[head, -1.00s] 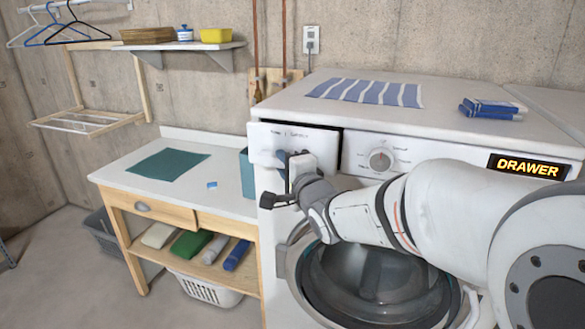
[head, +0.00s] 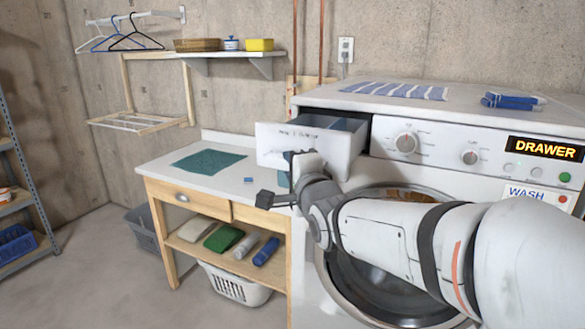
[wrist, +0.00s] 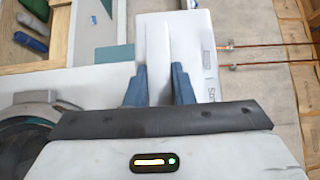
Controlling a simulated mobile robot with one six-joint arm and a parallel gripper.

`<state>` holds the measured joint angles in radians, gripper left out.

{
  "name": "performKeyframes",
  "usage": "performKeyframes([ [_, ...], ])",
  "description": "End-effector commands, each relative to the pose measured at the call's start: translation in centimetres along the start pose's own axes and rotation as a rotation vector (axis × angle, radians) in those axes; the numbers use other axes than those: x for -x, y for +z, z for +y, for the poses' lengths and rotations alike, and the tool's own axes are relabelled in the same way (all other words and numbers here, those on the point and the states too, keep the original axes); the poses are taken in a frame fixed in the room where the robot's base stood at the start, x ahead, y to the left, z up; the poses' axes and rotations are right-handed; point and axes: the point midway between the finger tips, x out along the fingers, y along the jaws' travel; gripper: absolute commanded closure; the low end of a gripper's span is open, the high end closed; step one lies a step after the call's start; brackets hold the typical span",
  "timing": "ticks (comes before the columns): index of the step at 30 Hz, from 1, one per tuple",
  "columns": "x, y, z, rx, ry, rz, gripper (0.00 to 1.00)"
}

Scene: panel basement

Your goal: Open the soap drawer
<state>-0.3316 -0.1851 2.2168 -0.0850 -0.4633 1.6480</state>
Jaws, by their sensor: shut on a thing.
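The soap drawer (head: 337,141) is the white drawer at the top left of the washing machine (head: 400,170). It stands pulled out, and its open top shows a hollow inside. My gripper (head: 299,160) is at the drawer's front face. In the wrist view my gripper (wrist: 159,88) has its two blue fingers on either side of a pale raised part of the drawer front (wrist: 202,60), shut on it. The arm covers part of the machine's round door in the head view.
A workbench (head: 215,178) with a teal mat (head: 208,161) stands left of the machine. A striped cloth (head: 395,91) and blue-white folded items (head: 510,101) lie on the machine top. The panel display (head: 544,149) reads DRAWER. Floor is open at the left.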

Motion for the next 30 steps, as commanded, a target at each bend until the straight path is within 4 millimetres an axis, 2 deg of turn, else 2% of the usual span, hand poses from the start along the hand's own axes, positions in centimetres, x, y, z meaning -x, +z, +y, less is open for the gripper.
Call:
performKeyframes([
  [1,0.0,-0.1,0.8,0.001,0.016,0.0,1.0],
  [3,0.0,-0.2,0.8,0.002,0.016,0.002,1.0],
  [4,0.0,-0.2,0.8,0.002,0.016,0.003,0.77],
  [10,0.0,-0.4,0.5,0.002,0.011,0.006,0.6],
  [20,0.5,-0.5,0.2,0.001,0.003,0.007,0.6],
  [30,5.2,-0.4,0.2,0.002,0.003,0.007,0.6],
])
